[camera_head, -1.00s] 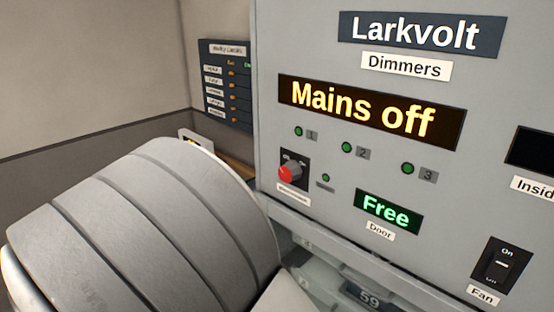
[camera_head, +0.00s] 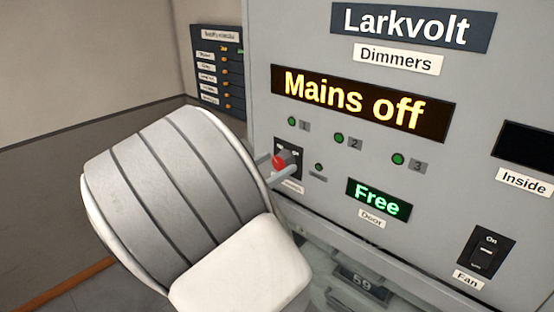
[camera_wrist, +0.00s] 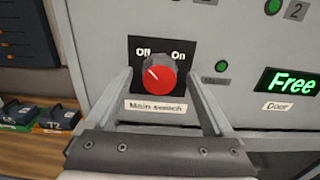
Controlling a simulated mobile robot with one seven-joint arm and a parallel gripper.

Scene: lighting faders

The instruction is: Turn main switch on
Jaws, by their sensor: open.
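The main switch (camera_wrist: 160,75) is a red rotary knob on a black plate marked Off and On, with a "Main switch" label below it. Its white pointer line is tilted up and left, toward Off. In the head view the red knob (camera_head: 280,161) sits at the lower left of the grey dimmer cabinet. My gripper (camera_wrist: 161,84) is open, with one finger on each side of the knob. In the head view its fingers (camera_head: 277,164) reach toward the panel around the knob. I cannot tell whether they touch it. The amber display (camera_head: 362,103) reads "Mains off".
Green lamps numbered 1 to 3 sit above and right of the knob. A green "Free" door display (camera_head: 379,199) and a fan rocker switch (camera_head: 486,252) are further right. A dark board (camera_head: 218,70) hangs on the left wall. A wooden shelf (camera_wrist: 40,146) holds labelled items at left.

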